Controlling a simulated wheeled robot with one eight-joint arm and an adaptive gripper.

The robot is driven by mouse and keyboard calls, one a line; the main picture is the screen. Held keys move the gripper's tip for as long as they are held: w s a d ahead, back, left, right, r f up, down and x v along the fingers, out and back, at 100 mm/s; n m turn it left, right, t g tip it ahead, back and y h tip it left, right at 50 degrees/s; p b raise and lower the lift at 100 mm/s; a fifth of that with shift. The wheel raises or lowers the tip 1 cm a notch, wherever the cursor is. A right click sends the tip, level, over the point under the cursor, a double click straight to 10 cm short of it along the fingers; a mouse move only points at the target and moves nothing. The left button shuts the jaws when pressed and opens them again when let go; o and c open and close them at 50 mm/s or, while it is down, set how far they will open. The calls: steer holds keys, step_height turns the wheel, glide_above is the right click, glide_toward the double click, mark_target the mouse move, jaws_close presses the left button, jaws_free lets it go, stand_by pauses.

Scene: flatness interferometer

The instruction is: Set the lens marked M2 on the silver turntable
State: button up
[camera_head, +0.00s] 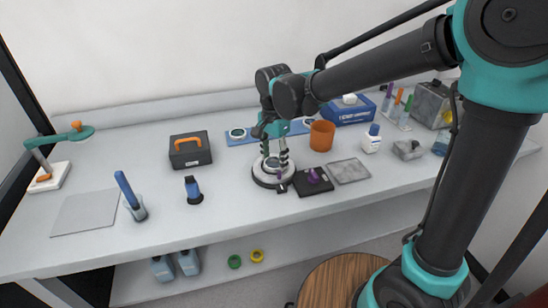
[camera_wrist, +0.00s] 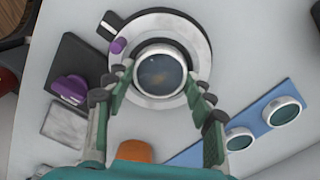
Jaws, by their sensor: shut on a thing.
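My gripper (camera_head: 272,158) is over the silver turntable (camera_head: 262,180) in the head view. In the wrist view my gripper (camera_wrist: 160,88) has its two fingers on either side of a round lens (camera_wrist: 160,74) with a white rim and holds it. The lens lies over the turntable (camera_wrist: 196,45), a little toward the gripper side of its middle. I cannot tell whether it touches the top. No M2 mark is legible. Two other white-rimmed lenses (camera_wrist: 284,110) (camera_wrist: 238,139) sit on a blue strip (camera_wrist: 258,112).
A black base with a purple piece (camera_head: 313,176) and a grey plate (camera_head: 348,170) stand close right of the turntable. An orange cup (camera_head: 321,136) is behind. A dark case with an orange handle (camera_head: 190,150) is left. The bench front between the blue-handled tools and turntable is clear.

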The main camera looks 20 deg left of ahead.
mark_target(274, 161)
steer(key=o, duration=1.2)
steer(key=shift+f, duration=0.1)
step_height(274, 161, up, 12)
steer(key=shift+r, duration=0.2)
